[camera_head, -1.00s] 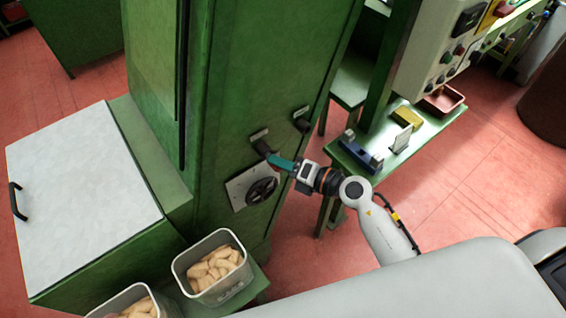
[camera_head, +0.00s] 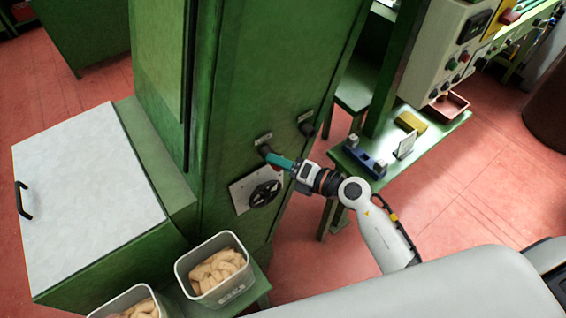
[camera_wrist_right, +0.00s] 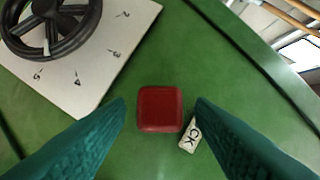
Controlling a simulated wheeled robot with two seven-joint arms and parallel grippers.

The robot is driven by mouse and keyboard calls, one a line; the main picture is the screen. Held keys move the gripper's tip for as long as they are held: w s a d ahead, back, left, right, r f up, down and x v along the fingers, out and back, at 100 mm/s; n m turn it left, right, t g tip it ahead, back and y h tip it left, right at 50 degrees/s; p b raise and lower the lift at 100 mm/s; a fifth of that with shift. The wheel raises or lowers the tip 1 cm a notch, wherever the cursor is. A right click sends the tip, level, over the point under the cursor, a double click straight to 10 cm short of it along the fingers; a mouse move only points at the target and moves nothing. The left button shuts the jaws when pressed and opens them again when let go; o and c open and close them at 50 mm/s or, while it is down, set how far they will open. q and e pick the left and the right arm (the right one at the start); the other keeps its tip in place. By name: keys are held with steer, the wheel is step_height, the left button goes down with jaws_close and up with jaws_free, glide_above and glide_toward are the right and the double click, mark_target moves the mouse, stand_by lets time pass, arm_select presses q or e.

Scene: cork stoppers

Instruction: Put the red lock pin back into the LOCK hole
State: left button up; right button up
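The red lock pin (camera_wrist_right: 160,109) shows as a red square head, nearly end-on, against the green cabinet face in the right wrist view. A white label (camera_wrist_right: 190,137) ending in "CK" is beside it, partly covered by a finger. My right gripper (camera_wrist_right: 161,106) is open, with one teal finger on each side of the red head and green showing in both gaps. In the head view the right gripper (camera_head: 271,157) points at the cabinet, just below a small label plate (camera_head: 263,138). The LOCK hole itself is not visible. My left gripper is not in view.
A black handwheel (camera_head: 265,194) on a numbered white plate (camera_head: 239,196) is below the gripper. A dark knob (camera_head: 306,129) is on the cabinet to the right. Metal bins (camera_head: 233,291) of corks stand below. A green bench (camera_head: 432,139) holds several items at right.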

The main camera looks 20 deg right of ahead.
steer(key=b+v, duration=0.3)
steer(key=v, duration=0.9)
stand_by(0.5)
